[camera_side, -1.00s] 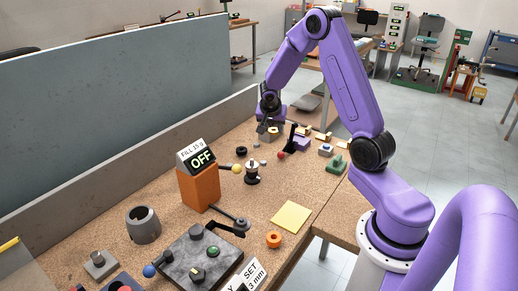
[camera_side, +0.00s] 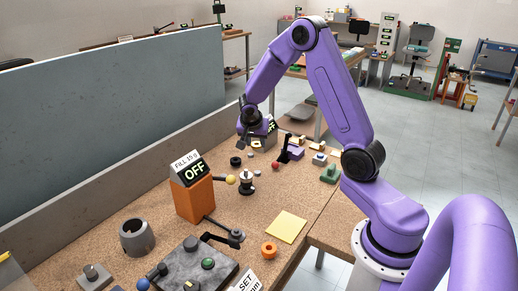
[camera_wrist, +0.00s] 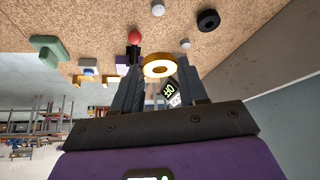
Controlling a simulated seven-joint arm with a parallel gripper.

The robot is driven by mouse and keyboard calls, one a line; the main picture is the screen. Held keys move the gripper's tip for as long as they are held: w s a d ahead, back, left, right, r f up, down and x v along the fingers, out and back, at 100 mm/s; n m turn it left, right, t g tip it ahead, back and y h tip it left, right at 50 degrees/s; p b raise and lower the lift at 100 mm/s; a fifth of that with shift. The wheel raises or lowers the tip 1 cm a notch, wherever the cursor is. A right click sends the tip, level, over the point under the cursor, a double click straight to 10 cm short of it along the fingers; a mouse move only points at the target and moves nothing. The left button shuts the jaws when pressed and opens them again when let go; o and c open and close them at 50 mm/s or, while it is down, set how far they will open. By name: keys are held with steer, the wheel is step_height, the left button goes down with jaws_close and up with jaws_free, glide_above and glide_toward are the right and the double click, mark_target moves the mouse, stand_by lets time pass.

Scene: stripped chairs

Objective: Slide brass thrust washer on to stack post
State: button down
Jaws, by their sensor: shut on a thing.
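The brass washer (camera_wrist: 158,59) is a gold ring held between the two fingertips of my gripper (camera_wrist: 159,72) in the wrist view. In the side view my gripper (camera_side: 242,143) hangs above the back of the bench, and the washer is too small to make out there. What looks like the stack post (camera_side: 246,182) stands upright on the bench, with a dark base and pale and metallic parts. It is nearer the camera than my gripper, and I do not see it in the wrist view.
An orange box with an OFF display (camera_side: 195,200) stands left of the post, near a yellow ball (camera_side: 230,180). A black ring (camera_side: 236,161) lies between gripper and post. A red-knobbed lever (camera_side: 277,165) and a green block (camera_side: 330,174) are to the right.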

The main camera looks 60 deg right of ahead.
steer(key=r, duration=0.1)
glide_above(245, 171)
steer(key=shift+s+a, duration=0.25)
steer(key=shift+a, duration=0.1)
steer(key=shift+f, duration=2.9)
steer(key=shift+f, duration=0.1)
steer(key=shift+f, duration=1.5)
steer(key=c, duration=0.5)
jaws_free()
